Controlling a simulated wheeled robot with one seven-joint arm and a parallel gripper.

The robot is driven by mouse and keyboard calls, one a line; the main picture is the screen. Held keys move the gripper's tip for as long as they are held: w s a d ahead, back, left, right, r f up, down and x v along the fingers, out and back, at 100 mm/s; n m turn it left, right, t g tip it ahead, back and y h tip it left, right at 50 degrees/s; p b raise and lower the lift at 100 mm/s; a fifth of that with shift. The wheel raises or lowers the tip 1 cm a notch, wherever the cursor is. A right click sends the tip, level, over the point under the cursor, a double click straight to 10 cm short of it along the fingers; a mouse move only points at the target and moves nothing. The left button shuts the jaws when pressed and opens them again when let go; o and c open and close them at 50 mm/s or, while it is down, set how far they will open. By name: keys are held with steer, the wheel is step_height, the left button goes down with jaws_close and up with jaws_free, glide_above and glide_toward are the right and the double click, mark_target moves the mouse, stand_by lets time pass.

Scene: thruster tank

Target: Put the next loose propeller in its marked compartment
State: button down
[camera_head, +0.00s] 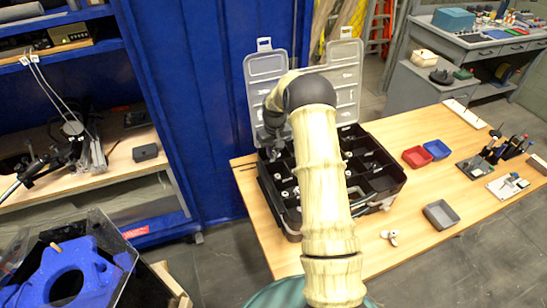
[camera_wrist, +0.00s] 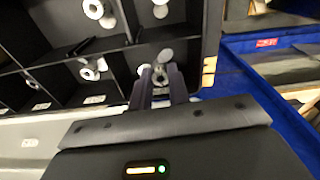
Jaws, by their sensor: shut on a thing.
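The black organiser case (camera_head: 266,190) lies open on the table, its clear two-part lid (camera_head: 265,75) raised at the back. White and grey propellers lie in several compartments. My gripper (camera_wrist: 161,78) is shut on a small pale propeller (camera_wrist: 160,72), low at a compartment by the case's side wall; whether it touches the floor I cannot tell. In the head view, my gripper (camera_head: 272,148) is at the case's back left, and my arm hides the middle of the case. A loose white propeller (camera_head: 390,236) lies on the table, right of my arm.
A grey tray (camera_head: 440,214), a red bin (camera_head: 417,157) and a blue bin (camera_head: 437,149) stand on the wooden table (camera_head: 395,265) right of the case. Tools stand farther right. The raised lid and a blue wall (camera_head: 190,100) bound the space behind the case.

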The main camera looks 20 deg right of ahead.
mark_target(274, 153)
steer(key=shift+f+p, duration=0.4)
steer(key=shift+f, duration=1.45)
steer(key=shift+f, duration=0.1)
steer(key=c, duration=1.3)
jaws_free()
steer(key=r, duration=0.4)
steer(key=r+b, duration=0.1)
steer(key=r, duration=0.3)
steer(key=r+b, duration=0.1)
steer(key=r, duration=0.3)
steer(key=shift+s+r, duration=0.1)
steer(key=shift+s, duration=0.3)
